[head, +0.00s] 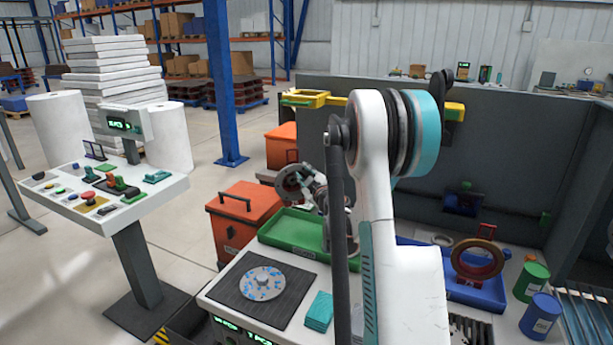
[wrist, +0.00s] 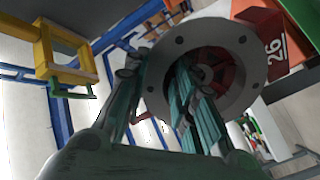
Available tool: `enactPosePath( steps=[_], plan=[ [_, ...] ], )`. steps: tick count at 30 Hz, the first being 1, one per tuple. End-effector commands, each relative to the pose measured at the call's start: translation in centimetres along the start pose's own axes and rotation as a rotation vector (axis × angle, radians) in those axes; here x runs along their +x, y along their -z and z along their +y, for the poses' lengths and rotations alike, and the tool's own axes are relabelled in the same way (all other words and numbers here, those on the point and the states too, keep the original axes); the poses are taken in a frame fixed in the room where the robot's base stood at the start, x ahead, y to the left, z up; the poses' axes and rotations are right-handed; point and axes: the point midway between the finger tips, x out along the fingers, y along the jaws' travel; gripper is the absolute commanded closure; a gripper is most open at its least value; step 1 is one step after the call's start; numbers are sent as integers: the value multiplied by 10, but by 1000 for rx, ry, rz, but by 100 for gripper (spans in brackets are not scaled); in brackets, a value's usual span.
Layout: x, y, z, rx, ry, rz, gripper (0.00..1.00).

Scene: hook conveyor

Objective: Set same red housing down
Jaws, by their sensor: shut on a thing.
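My gripper (wrist: 188,95) is shut on a round flanged housing, with the fingers reaching into its central opening. In the wrist view the housing (wrist: 225,40) shows a grey flange with small holes and a dark red inside. In the head view the held housing (head: 290,182) shows as a grey ring above the back of the green tray (head: 272,240), and it looks clear of the tray. My arm hides part of the gripper (head: 312,186) there. A separate brownish red ring (head: 463,268) stands upright at the blue tray (head: 470,293) on the right.
A speckled disc (head: 262,284) lies on a dark mat (head: 228,290) at the front left of the bench, beside folded teal cloths (head: 319,311). Orange bins (head: 238,222) stand behind. A yellow hook part (wrist: 75,70) hangs nearby. Green (head: 531,282) and blue (head: 541,316) cans stand right.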

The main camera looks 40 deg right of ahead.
Motion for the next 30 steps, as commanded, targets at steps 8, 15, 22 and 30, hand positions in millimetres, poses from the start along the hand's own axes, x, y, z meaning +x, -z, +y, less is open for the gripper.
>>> enactPosePath(
  steps=[8, 15, 22, 30],
  plan=[
    [1, -43, -43, 2, 0, 0, 99],
    [1, -63, -63, 2, 0, 0, 99],
    [1, -70, -69, 2, 0, 0, 99],
    [1, -93, -93, 2, 0, 0, 99]
  ],
)
